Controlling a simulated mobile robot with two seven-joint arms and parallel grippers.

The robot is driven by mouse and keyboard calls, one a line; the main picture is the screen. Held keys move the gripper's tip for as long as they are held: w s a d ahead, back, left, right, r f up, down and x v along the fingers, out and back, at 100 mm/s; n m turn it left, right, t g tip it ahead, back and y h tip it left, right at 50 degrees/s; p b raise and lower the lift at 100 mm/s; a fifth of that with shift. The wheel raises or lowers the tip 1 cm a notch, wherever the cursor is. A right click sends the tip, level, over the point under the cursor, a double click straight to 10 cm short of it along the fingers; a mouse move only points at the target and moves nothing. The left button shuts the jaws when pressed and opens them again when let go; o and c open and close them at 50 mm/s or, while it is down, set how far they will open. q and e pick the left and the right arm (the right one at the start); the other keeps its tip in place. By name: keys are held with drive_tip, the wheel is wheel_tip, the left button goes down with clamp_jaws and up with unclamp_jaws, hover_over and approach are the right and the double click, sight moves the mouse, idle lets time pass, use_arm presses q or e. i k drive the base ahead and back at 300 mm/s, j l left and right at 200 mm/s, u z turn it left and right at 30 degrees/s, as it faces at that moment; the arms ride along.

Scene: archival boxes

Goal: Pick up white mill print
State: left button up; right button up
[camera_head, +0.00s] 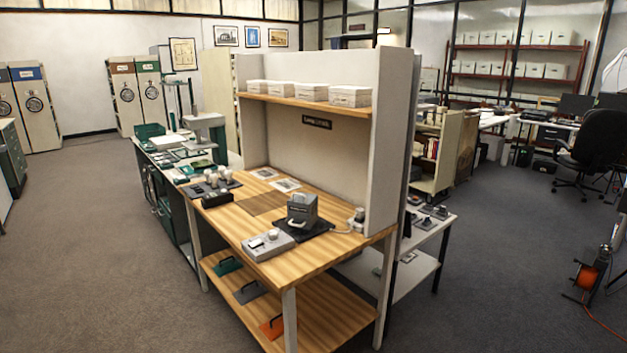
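Two small white prints lie flat towards the back of the wooden workbench (230,222). One print (264,173) is at the back left, and the other print (286,185), with a darker picture on it, is just to its right. They are too small for me to tell which shows a mill. Neither of my grippers is in view.
A dark grey boxy device (302,209) stands on a black mat right of the prints. A pale grey box (268,245) is at the front edge. White archival boxes (350,96) line the shelf above. Open carpet (110,250) lies left of the bench.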

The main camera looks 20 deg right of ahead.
sight(285, 185)
drive_tip(key=i+j+z, duration=0.15)
drive_tip(key=i+z, duration=0.2)
drive_tip(key=z, duration=0.15)
drive_tip(key=i+j+z, duration=0.3)
drive_tip(key=z, duration=0.2)
drive_tip(key=i+j+z, duration=0.2)
drive_tip(key=j, duration=0.2)
drive_tip(key=i+j+z, duration=0.15)
drive_tip(key=i+j, duration=0.15)
drive_tip(key=j, duration=0.15)
drive_tip(key=i+j, duration=0.15)
drive_tip(key=j, duration=0.2)
drive_tip(key=i+j, duration=0.2)
drive_tip(key=j, duration=0.15)
drive_tip(key=i+j, duration=0.15)
drive_tip(key=j, duration=0.2)
drive_tip(key=i+j+z, duration=0.1)
drive_tip(key=i+j, duration=0.25)
drive_tip(key=j, duration=0.35)
drive_tip(key=i+j, duration=0.15)
drive_tip(key=j, duration=0.2)
drive_tip(key=i+j, duration=0.15)
drive_tip(key=j, duration=0.2)
drive_tip(key=i+z, duration=0.05)
